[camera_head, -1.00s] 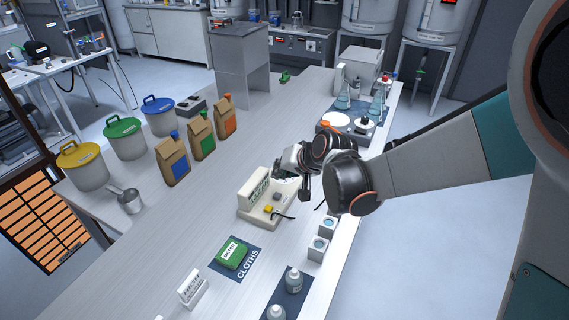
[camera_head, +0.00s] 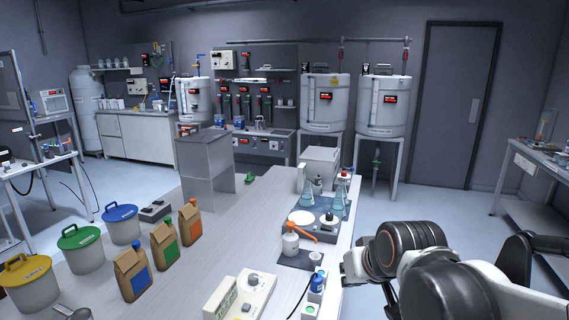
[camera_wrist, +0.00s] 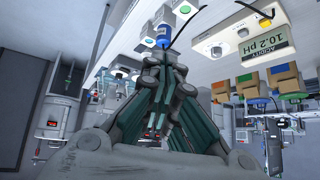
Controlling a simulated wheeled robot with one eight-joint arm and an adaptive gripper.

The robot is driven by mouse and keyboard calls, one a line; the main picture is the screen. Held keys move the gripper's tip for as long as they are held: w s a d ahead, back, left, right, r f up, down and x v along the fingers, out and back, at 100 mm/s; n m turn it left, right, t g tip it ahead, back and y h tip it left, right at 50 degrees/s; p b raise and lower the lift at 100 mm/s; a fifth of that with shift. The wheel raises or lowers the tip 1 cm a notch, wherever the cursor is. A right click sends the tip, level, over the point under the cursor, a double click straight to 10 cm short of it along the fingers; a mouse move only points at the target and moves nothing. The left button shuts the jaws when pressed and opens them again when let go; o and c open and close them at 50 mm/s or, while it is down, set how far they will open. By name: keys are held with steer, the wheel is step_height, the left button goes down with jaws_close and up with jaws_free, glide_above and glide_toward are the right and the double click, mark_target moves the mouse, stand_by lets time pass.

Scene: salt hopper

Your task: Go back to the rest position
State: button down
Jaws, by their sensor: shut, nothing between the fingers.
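My gripper (camera_wrist: 162,62) shows in the wrist view with its fingers drawn together and nothing between them. In the head view my arm reaches in from the lower right, beside the bench's right edge, and the fingertips are not clearly seen. The acidity meter (camera_head: 240,296) stands on the bench at the bottom of the head view. In the wrist view the meter (camera_wrist: 245,40) reads 10.2 pH, at upper right.
The bench (camera_head: 215,255) holds three paper bags (camera_head: 164,244) and lidded buckets (camera_head: 81,250) at left. A white bottle (camera_head: 290,243), a hot plate (camera_head: 303,218) and flasks (camera_head: 335,195) stand near its right edge. The floor (camera_head: 430,205) beyond my arm is clear.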

steer(key=s+d+f, duration=0.1)
steer(key=s+d, duration=0.1)
steer(key=s, duration=0.4)
steer(key=s+d+f+h, duration=0.1)
steer(key=s+d, duration=0.2)
steer(key=s, duration=0.4)
steer(key=shift+s+d+f+m+g+b, duration=0.25)
steer(key=shift+d+f+m+g+b, duration=0.05)
steer(key=shift+d+f+m+b, duration=0.1)
steer(key=c, duration=2.3)
jaws_free()
